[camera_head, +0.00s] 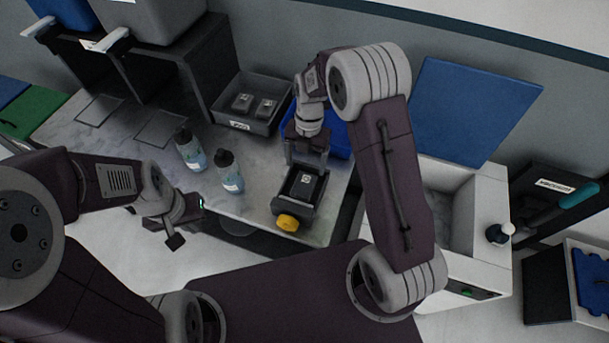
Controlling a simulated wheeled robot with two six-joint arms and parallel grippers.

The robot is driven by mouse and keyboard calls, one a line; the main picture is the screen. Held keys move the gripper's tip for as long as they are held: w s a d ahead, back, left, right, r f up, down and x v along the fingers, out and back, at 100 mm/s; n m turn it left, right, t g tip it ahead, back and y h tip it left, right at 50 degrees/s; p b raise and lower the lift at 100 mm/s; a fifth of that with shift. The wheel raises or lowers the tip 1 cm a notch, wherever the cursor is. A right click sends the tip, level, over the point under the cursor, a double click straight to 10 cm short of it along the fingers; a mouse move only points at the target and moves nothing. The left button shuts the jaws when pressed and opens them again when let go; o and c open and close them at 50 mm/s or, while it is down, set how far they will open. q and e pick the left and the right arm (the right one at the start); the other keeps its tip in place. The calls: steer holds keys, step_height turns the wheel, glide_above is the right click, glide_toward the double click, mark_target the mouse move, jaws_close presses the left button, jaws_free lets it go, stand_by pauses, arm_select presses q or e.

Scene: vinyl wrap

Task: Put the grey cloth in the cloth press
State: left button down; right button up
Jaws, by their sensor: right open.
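My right gripper (304,170) is open, pointing down over the cloth press (283,207), a dark box with a yellow knob near the counter's front edge. A grey block-like piece with a pale label (305,182), probably the grey cloth, shows in the press just below the fingers. Whether the fingers touch it is hard to tell. Two similar grey pieces lie in a grey bin (219,113) behind. My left gripper (187,222) is at the counter's front left, away from the press; its jaw opening is unclear.
Two bottles with blue liquid (192,152) (229,173) stand left of the press. A blue bin (336,143) is partly hidden behind my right arm. A white sink-like unit (455,213) is at right. Flat grey plates (160,128) lie on the counter at left.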

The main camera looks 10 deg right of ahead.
steer(key=s+d+r+m+t, duration=0.1)
steer(key=s+m, duration=0.6)
steer(key=m, duration=0.7)
steer(key=s+d+r+m+t, duration=0.1)
steer(key=s+d+r+m, duration=0.3)
steer(key=m, duration=1.1)
steer(key=s, duration=0.3)
steer(key=shift+s+m+t+h, duration=0.15)
steer(key=shift+m+t+h, duration=0.15)
steer(key=shift+h, duration=0.1)
steer(key=shift+r, duration=0.1)
